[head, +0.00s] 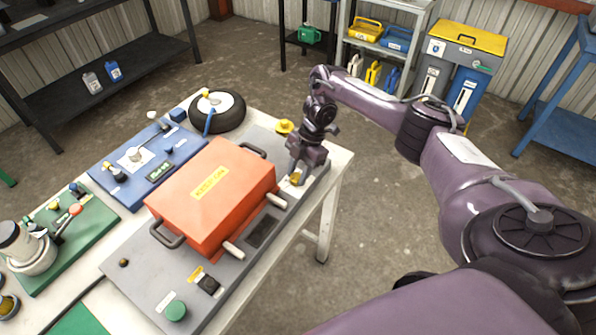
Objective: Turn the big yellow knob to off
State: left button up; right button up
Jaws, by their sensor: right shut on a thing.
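A grey panel (146,282) lies on the white table. My right gripper (296,174) reaches down to the panel's far right end. It is shut on a yellow knob (295,180), which shows only in part between and below the fingers. Its pointer and the marks around it are too small or too covered to read. Another yellow knob (284,127) with a round, wide base stands just behind the gripper, apart from it. My left gripper is not in view.
An orange-red box (213,190) with dark handles stands on the panel left of the gripper. A green button (175,310) and a black switch (208,284) are near the front. A blue panel (185,149) and a wheel (218,110) lie beyond. Floor right of the table is clear.

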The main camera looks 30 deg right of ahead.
jog(key=shift+n, duration=0.3)
dwell(0.4)
jog(key=o, duration=1)
jog(key=shift+d, duration=0.1)
jog(key=shift+p+v, duration=0.85)
jog(key=shift+v, duration=3.05)
jog(key=shift+w, duration=0.15)
